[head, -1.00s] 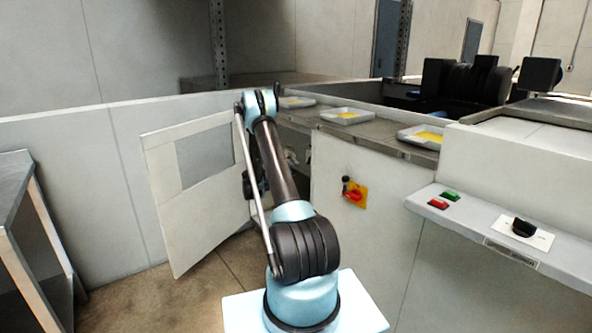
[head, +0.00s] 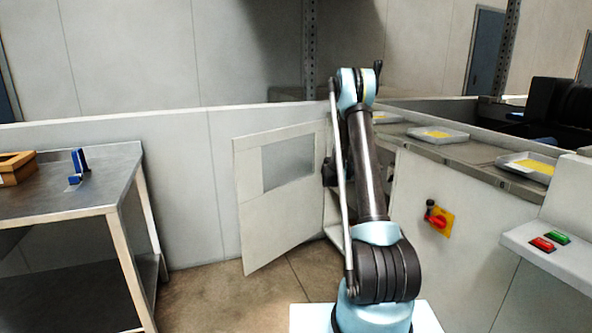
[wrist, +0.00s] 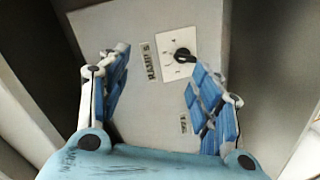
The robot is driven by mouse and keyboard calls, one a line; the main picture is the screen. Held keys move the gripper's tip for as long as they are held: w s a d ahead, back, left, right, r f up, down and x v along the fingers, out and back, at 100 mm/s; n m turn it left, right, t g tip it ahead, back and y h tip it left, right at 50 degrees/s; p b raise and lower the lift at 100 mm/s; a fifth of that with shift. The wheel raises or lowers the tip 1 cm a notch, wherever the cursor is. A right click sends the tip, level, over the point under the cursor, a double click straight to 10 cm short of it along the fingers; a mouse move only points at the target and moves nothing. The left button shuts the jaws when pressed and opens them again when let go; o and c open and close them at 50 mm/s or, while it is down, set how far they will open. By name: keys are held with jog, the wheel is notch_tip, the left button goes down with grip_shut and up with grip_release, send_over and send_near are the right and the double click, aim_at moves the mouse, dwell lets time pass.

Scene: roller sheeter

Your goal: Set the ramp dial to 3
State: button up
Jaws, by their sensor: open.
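The ramp dial (wrist: 183,55) shows in the wrist view as a black knob on a white square plate, on a grey panel. A label (wrist: 149,62) that seems to read RAMP S is left of it. The knob's exact setting is too small to read. My gripper (wrist: 160,62) is open, with its blue-padded fingers on either side of the view. The dial appears beyond the fingertips, nearer the right finger, and nothing is held. In the head view my gripper is hidden behind my arm, by the open cabinet.
An open cabinet door (head: 280,205) stands left of my arm. A red rotary switch on a yellow plate (head: 439,219) is on the panel to the right, near red and green buttons (head: 550,240). A metal table (head: 75,185) stands at the left.

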jog(key=s+a+r+g+y, duration=0.15)
jog(key=s+r, duration=0.25)
jog(key=s, duration=0.6)
jog(key=s+a+r+y, duration=0.3)
jog(key=s+r, duration=0.1)
jog(key=s, duration=0.5)
jog(key=s+a+r+y, duration=0.2)
jog(key=s+r+y, duration=0.15)
jog(key=s, duration=0.65)
jog(key=s+a+f+y, duration=0.2)
jog(key=s+a+f, duration=0.1)
jog(key=s, duration=0.7)
jog(key=s+a+f+g+y, duration=0.1)
jog(key=s+a+f+y, duration=0.1)
jog(key=s+a, duration=0.4)
jog(key=s+a+f+n+y, duration=0.1)
jog(key=s+a+f, duration=0.3)
jog(key=s, duration=1)
jog(key=shift+a+f+y, duration=0.15)
jog(key=shift+a+y, duration=0.4)
jog(key=shift+y, duration=0.35)
